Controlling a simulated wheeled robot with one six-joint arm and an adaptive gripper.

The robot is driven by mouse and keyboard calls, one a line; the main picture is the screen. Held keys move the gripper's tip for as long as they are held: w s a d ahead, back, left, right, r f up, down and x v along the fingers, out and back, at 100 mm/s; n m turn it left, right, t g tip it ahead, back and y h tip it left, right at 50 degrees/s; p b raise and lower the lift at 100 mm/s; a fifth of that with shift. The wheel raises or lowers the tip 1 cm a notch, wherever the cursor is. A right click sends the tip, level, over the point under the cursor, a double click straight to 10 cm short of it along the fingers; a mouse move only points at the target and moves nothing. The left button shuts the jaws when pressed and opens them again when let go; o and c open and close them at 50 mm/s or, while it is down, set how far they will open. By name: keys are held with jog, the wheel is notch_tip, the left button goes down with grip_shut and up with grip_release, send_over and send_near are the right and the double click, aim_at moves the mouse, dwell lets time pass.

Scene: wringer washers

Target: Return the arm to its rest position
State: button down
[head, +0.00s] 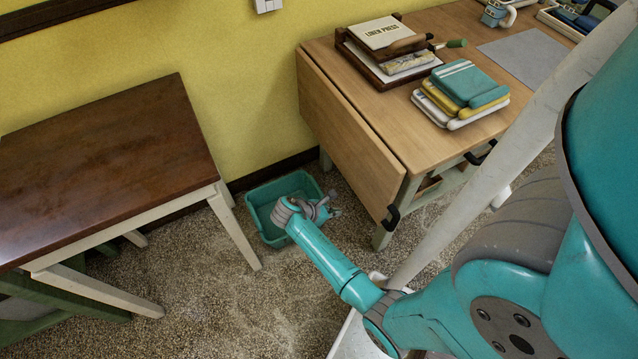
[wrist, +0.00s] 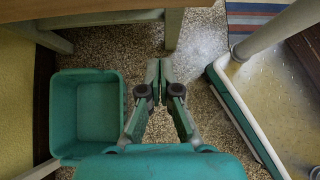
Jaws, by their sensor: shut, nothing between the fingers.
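My teal arm reaches from the lower right of the head view toward the floor between two tables. My gripper (head: 324,211) is at its far end, seen small over the right side of a teal bin (head: 262,198). In the wrist view my gripper (wrist: 159,72) points up the picture, its fingertips together with nothing between them. The bin (wrist: 88,112) is to the left of the fingers there, apart from them, and its visible inside is empty.
A dark-topped table (head: 110,165) stands at left. A yellow wall (head: 210,70) is behind the bin. Speckled floor (head: 240,310) is open in front.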

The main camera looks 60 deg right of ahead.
jog(key=shift+a, duration=0.1)
jog(key=s+a+f+m+t+y, duration=0.1)
jog(key=s+a+f+t, duration=0.2)
jog(key=a, duration=0.4)
jog(key=s+a+m+t+y, duration=0.1)
jog(key=s+a+t, duration=0.35)
jog(key=a, duration=0.25)
jog(key=s+a+r+m+t+y, duration=0.2)
jog(key=a+r+t, duration=0.2)
jog(key=a+r, duration=0.15)
jog(key=s+a+r+m+t+y, duration=0.1)
jog(key=s+a+r+m+t, duration=0.1)
jog(key=r, duration=0.8)
jog(key=s+a+r+m+t+y, duration=0.1)
jog(key=s+a+r+m+t, duration=0.2)
jog(key=r, duration=0.6)
jog(key=s+a+r+m+t+y, duration=0.2)
jog(key=s+a+r+t, duration=0.1)
jog(key=r, duration=0.7)
jog(key=shift+s+a+r+m, duration=0.15)
jog(key=shift+a+r+m, duration=0.15)
jog(key=shift+a+r, duration=0.1)
